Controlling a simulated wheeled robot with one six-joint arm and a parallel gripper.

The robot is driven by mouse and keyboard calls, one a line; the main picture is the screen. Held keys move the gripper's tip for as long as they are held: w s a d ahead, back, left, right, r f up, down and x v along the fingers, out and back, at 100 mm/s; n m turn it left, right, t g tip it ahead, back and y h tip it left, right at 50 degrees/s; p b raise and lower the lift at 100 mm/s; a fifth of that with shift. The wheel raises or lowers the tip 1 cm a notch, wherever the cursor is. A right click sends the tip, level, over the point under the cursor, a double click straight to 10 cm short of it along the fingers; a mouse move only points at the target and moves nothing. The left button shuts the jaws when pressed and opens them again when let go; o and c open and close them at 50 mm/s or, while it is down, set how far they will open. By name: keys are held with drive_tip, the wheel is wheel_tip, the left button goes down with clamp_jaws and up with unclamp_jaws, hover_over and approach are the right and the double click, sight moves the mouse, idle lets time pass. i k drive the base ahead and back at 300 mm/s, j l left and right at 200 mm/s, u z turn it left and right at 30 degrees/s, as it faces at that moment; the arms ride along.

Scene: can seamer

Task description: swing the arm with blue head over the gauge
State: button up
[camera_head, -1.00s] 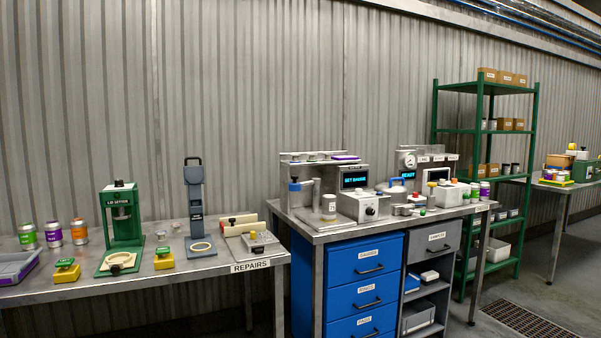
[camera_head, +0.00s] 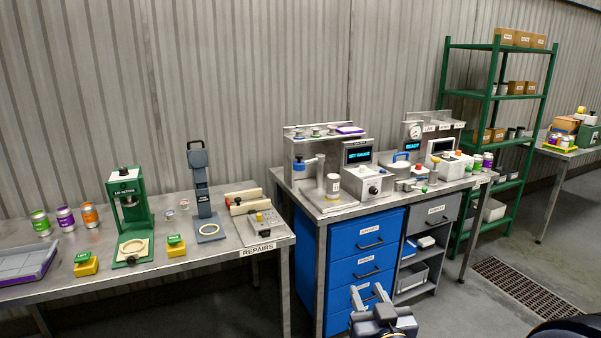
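The arm with the blue head (camera_head: 298,164) is small in view, at the left of the metal bench; a light grey link seems to join it to a grey post beside it. A white and gold can (camera_head: 333,187) stands just right of the post. The gauge unit (camera_head: 372,182) is a pale box with a black knob, below a dark screen (camera_head: 358,154) that seems to read SET GAUGE. My gripper (camera_head: 370,294) shows at the bottom edge, in front of the blue drawers, with two pale fingers apart and nothing visible between them. It is well away from the blue head.
Blue drawers (camera_head: 364,250) stand under the bench. A round dial (camera_head: 415,131) and a READY screen (camera_head: 412,146) are to the right. The repairs table (camera_head: 215,254) with a green press (camera_head: 130,214) is at left. A green shelf (camera_head: 492,95) stands at right.

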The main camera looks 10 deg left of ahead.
sight(299, 165)
drive_tip(key=i+j+z, duration=0.15)
drive_tip(key=i+j, duration=0.55)
drive_tip(key=i+j+z, duration=0.15)
drive_tip(key=i+j, duration=0.65)
drive_tip(key=i+j+z, duration=0.15)
drive_tip(key=i+j, duration=0.65)
drive_tip(key=j, duration=0.15)
